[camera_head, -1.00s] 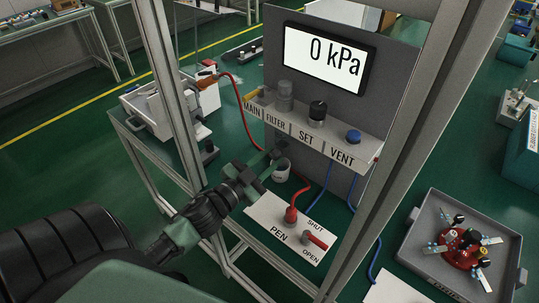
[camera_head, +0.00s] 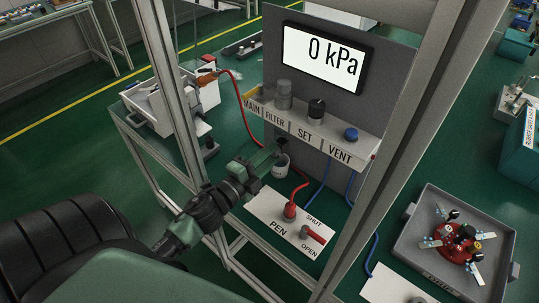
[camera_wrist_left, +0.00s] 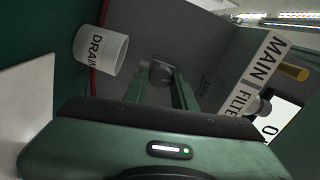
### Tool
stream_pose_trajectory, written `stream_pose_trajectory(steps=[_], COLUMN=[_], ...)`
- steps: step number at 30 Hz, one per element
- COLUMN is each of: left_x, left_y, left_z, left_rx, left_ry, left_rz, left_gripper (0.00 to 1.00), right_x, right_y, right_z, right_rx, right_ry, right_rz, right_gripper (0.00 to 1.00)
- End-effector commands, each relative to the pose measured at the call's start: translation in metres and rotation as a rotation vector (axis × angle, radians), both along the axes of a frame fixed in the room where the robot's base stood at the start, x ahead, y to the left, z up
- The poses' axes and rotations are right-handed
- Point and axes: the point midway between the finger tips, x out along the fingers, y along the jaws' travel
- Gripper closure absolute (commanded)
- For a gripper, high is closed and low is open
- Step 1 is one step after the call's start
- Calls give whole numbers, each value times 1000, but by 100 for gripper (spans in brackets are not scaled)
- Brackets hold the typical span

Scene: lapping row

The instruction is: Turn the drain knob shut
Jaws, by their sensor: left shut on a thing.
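My left gripper (camera_head: 278,147) reaches in under the front shelf of the grey panel, beside the MAIN and FILTER labels. In the left wrist view its two green fingers (camera_wrist_left: 161,80) are closed on a small dark grey round knob (camera_wrist_left: 160,72), which I take for the drain knob. The fingers hide part of it, and I cannot read its angle. In the head view the gripper hides the knob. A white cup marked DRAIN (camera_wrist_left: 100,50) is beside the fingers, apart from them; it also shows just below the gripper in the head view (camera_head: 281,170). My right gripper is not in view.
The display (camera_head: 325,52) reads 0 kPa. A red-handled valve (camera_head: 315,236) sits on the white SHUT/OPEN plate. Metal frame posts (camera_head: 172,95) stand close to my left arm.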

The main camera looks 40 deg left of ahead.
Motion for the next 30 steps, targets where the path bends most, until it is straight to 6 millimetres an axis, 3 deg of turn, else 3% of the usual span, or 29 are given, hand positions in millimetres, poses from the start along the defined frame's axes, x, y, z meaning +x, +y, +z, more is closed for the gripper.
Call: stream_pose_trajectory(steps=[12,29,30], left_x=[0,0,0], left_y=[-1,-1,-1], left_z=[-1,-2,-2], left_rx=[187,215,215], left_ry=[-14,-15,-15], left_rz=[-2,-2,-2], left_gripper=[100,100,65], right_x=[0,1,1], right_y=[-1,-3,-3], right_z=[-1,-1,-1], right_rx=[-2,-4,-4], right_ry=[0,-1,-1], right_rz=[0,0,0], right_gripper=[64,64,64])
